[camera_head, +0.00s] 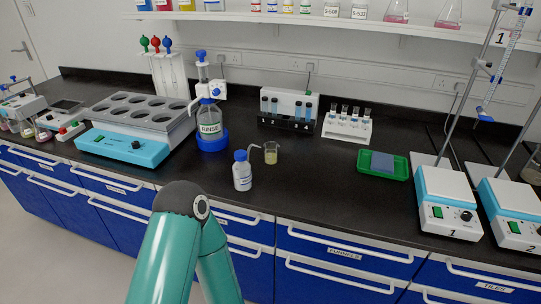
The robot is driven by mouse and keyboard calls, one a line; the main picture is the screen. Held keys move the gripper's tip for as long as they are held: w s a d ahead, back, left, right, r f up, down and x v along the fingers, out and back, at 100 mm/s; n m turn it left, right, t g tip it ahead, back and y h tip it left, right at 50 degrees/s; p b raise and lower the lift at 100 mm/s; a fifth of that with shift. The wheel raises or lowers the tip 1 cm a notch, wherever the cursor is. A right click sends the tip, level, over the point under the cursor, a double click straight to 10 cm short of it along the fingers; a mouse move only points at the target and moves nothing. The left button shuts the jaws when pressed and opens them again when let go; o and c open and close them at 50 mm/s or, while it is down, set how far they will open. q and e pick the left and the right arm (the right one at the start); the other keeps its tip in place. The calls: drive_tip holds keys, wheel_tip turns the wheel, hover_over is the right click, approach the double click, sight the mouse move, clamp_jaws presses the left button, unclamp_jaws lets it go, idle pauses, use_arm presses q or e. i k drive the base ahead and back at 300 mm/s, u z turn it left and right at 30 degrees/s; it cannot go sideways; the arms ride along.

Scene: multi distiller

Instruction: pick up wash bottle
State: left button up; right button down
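The wash bottle (242,175) is small and white with a blue cap, a label and a bent spout pointing right. It stands upright on the black bench top near the front edge, left of the middle. A small glass beaker (270,154) with yellowish liquid stands just behind and right of it. A teal arm link of mine with a dark joint rises from the bottom of the view, in front of the bench and below the bottle. Neither of my grippers shows in this view.
A rinse dispenser bottle (209,121) on a blue base stands behind left, beside a heating block (121,143). A green tray (402,169) and stirrer hotplates (449,215) stand to the right. The bench right of the bottle, before the green tray, is clear.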

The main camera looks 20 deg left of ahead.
sight(242, 171)
drive_tip(key=u, duration=1.35)
drive_tip(key=i, duration=0.1)
drive_tip(key=z, duration=2.7)
drive_tip(key=k, duration=0.8)
drive_tip(key=u, duration=1.1)
drive_tip(key=i, duration=1)
drive_tip(key=u, duration=0.05)
